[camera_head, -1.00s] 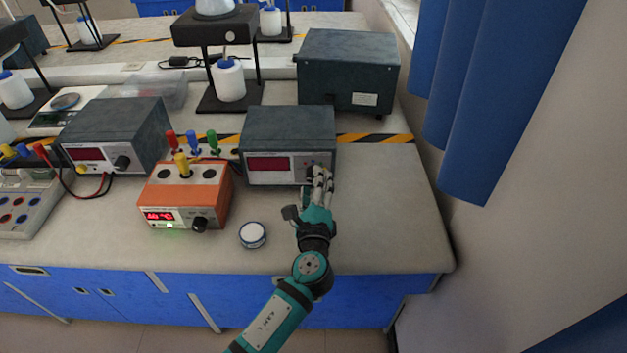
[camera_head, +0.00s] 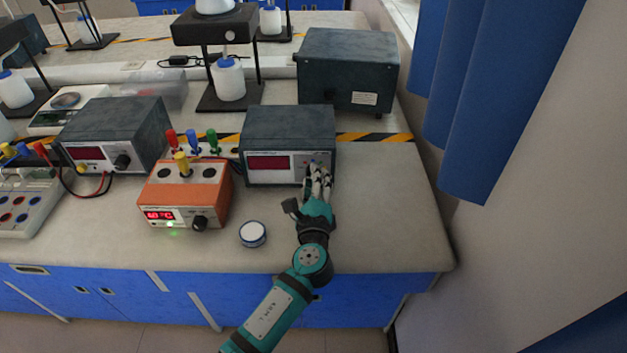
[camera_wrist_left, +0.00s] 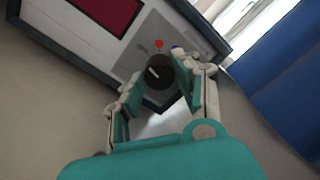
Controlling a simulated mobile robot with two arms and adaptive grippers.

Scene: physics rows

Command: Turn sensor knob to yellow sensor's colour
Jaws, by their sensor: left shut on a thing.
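My left gripper (camera_head: 317,172) reaches the lower right front of a dark grey box (camera_head: 287,122) with a dark red display. In the left wrist view its fingers (camera_wrist_left: 160,84) are closed around a black knob (camera_wrist_left: 158,70) with a short white mark. A yellow plug (camera_head: 182,165) stands in the top of an orange box (camera_head: 160,190) to the left, with a lit red display. My right gripper does not show.
Red, blue and green plugs (camera_head: 192,143) stand behind the orange box. A round white-and-blue container (camera_head: 252,234) lies left of my forearm. Another grey box (camera_head: 115,130) stands at left, and a larger one (camera_head: 347,70) behind. The bench right of my gripper is clear.

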